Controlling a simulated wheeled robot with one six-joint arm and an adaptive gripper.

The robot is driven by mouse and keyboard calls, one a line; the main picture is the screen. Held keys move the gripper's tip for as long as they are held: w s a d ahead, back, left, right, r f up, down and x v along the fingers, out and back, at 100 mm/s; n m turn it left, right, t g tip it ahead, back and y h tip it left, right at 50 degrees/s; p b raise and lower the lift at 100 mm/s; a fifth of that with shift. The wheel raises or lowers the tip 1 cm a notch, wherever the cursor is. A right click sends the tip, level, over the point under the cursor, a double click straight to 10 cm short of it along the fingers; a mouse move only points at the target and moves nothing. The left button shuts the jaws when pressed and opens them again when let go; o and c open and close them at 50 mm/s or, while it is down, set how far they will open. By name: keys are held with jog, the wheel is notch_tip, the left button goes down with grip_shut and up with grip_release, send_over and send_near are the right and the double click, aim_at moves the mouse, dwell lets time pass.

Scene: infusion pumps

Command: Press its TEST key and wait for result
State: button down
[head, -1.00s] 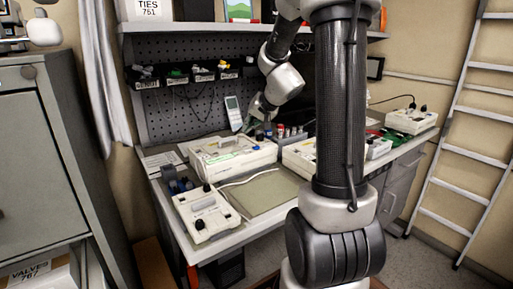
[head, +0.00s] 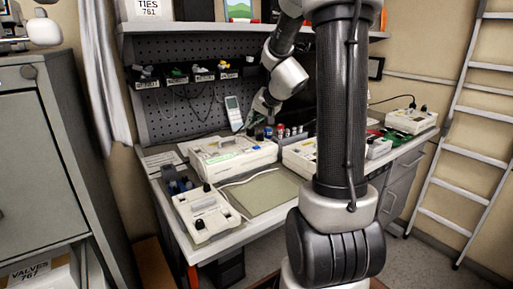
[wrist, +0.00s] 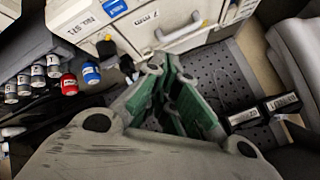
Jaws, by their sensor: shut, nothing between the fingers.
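A large white device (head: 232,157) with a green strip on its top stands on the bench in the head view. It also fills the top of the wrist view (wrist: 175,45), with a handle and small labels seen upside down. I cannot tell which label or key reads TEST. My gripper (head: 252,121) is behind the device, above the back of the bench, near the pegboard. In the wrist view its green-padded fingers (wrist: 178,102) are shut and empty, and appear apart from the device.
Vials with red and blue caps (wrist: 70,84) stand close to my gripper. A handheld meter (head: 233,112) leans on the pegboard (head: 180,112). A smaller white device (head: 208,215) and a flat mat (head: 262,193) lie in front. More white units stand to the right.

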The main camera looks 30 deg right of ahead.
aim_at(258, 146)
jog(key=d+r, duration=0.2)
jog(key=shift+d+r, duration=0.25)
jog(key=shift+d, duration=0.15)
jog(key=shift+f, duration=0.15)
jog(key=shift+f, duration=4.3)
jog(key=shift+f, duration=0.1)
jog(key=shift+f, duration=0.3)
jog(key=shift+f, duration=0.4)
jog(key=shift+r, duration=0.85)
